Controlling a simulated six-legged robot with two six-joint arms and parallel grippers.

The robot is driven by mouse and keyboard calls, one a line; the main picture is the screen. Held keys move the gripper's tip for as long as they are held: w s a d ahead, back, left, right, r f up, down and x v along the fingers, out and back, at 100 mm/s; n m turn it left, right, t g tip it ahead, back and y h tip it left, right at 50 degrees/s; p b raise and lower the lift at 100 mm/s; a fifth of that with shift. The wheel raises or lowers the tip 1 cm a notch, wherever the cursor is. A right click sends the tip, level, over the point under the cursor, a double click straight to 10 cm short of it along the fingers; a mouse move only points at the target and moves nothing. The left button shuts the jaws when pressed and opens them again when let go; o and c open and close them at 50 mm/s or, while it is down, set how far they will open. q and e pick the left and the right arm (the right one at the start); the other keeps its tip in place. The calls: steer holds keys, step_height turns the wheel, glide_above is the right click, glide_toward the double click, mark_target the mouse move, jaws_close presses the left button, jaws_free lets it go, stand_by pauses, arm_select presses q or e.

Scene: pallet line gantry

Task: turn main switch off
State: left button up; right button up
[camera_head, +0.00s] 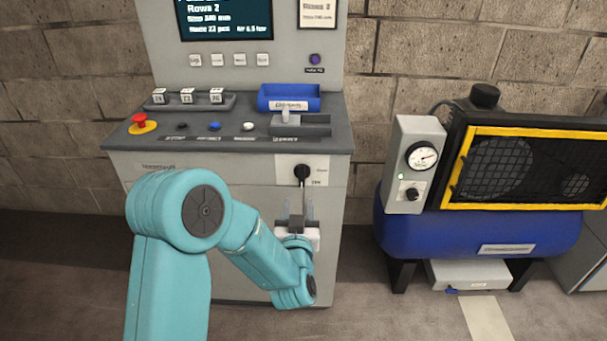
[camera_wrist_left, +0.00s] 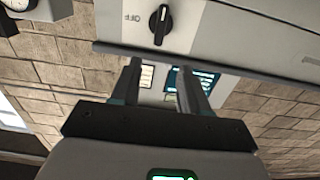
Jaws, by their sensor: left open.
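The main switch is a black rotary knob (camera_head: 302,172) on a pale plate on the console's front, below the desk edge. In the left wrist view the knob (camera_wrist_left: 160,25) stands upright in the picture, with an inverted "OFF" label to its left. My left gripper (camera_head: 298,208) is just below the knob in the head view, fingers pointing up toward it. In the wrist view its two fingers (camera_wrist_left: 161,70) are spread and empty, apart from the knob. My right gripper is not in view.
The grey console (camera_head: 225,240) carries a red emergency button (camera_head: 139,120), several small buttons, a blue tray (camera_head: 289,92) and a lever (camera_head: 285,115). A blue compressor (camera_head: 480,225) with a gauge box (camera_head: 418,165) stands to the right. A floor gap separates them.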

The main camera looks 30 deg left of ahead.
mark_target(301, 174)
arm_select(q)
steer(key=p+x, duration=0.1)
steer(key=x, duration=1.2)
steer(key=shift+w, duration=0.15)
jaws_close()
